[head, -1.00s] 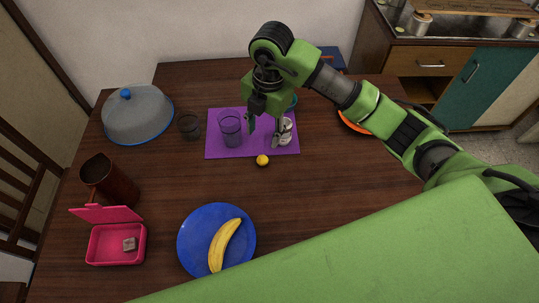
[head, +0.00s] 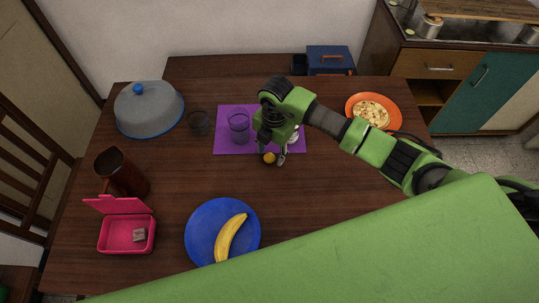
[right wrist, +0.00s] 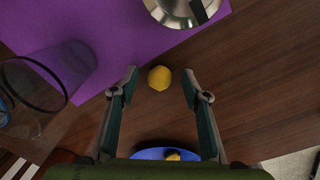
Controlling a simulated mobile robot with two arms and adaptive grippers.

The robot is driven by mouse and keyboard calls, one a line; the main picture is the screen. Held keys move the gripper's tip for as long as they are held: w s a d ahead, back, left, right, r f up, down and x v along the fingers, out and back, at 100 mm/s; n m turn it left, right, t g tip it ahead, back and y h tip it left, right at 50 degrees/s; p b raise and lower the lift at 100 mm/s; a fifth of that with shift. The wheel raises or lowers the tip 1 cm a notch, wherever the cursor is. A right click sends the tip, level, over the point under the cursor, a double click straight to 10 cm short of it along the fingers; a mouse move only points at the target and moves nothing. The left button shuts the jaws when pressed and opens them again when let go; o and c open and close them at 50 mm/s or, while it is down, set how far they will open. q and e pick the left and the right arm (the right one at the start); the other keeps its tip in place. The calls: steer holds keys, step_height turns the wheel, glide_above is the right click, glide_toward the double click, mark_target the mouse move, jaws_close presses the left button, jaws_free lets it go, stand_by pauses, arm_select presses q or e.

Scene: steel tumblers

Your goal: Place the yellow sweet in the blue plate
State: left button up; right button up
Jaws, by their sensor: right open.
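The yellow sweet (head: 269,158) is a small round ball on the wooden table, just in front of the purple mat. In the right wrist view the sweet (right wrist: 160,78) lies between and slightly beyond the two fingertips. My right gripper (head: 275,160) is open and empty, low over the table at the sweet; it also shows open in the right wrist view (right wrist: 160,84). The blue plate (head: 202,238) lies nearer the front of the table with a banana (head: 230,237) on it. A sliver of the plate (right wrist: 148,154) shows at the bottom of the right wrist view. My left gripper is not in view.
The purple mat (head: 228,146) carries a glass (head: 239,128) and a steel item (right wrist: 182,10) close to my right gripper. An orange plate of food (head: 393,107), a grey dome (head: 149,112), a brown jug (head: 121,172) and a pink box (head: 126,235) stand around. The table between sweet and plate is clear.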

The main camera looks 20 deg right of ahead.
steer(key=shift+f, duration=0.65)
steer(key=c, duration=1.1)
steer(key=shift+o, duration=0.2)
steer(key=shift+r, duration=0.15)
